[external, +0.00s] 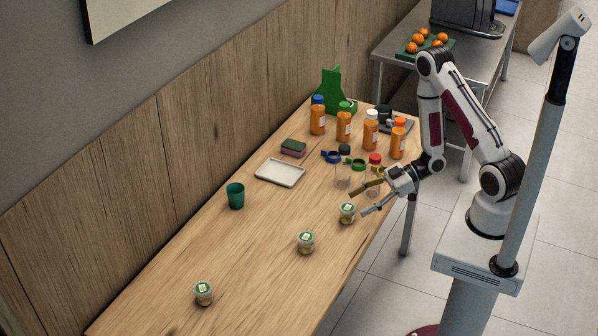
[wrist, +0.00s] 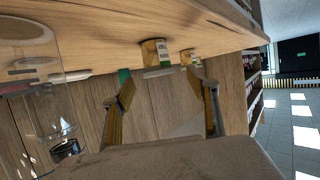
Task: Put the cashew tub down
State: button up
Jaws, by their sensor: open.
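Three small tubs with green-and-white lids stand upright on the wooden table: one by my gripper (external: 347,213), one further forward (external: 305,243) and one near the front (external: 203,293). Their labels are too small to read, so I cannot tell which holds cashews. My gripper (external: 358,202) is open and low over the table's right side, its fingers beside the nearest tub. In the wrist view, the open fingers (wrist: 165,98) have nothing between them; a larger tub (wrist: 155,53) and a smaller tub (wrist: 187,57) appear beyond them.
A white tray (external: 280,173), a teal cup (external: 236,196) and a sponge (external: 293,147) lie left of my gripper. Several orange juice bottles (external: 343,125) and a green stand (external: 332,92) are behind. The front-left table is mostly free.

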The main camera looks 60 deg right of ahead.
aim_at(350, 207)
dwell(0.4)
jog(key=shift+x, duration=2.65)
jog(key=shift+d, duration=0.15)
jog(key=c, duration=1.3)
jog(key=shift+o, duration=0.2)
jog(key=shift+r, duration=0.25)
jog(key=shift+r, duration=4.75)
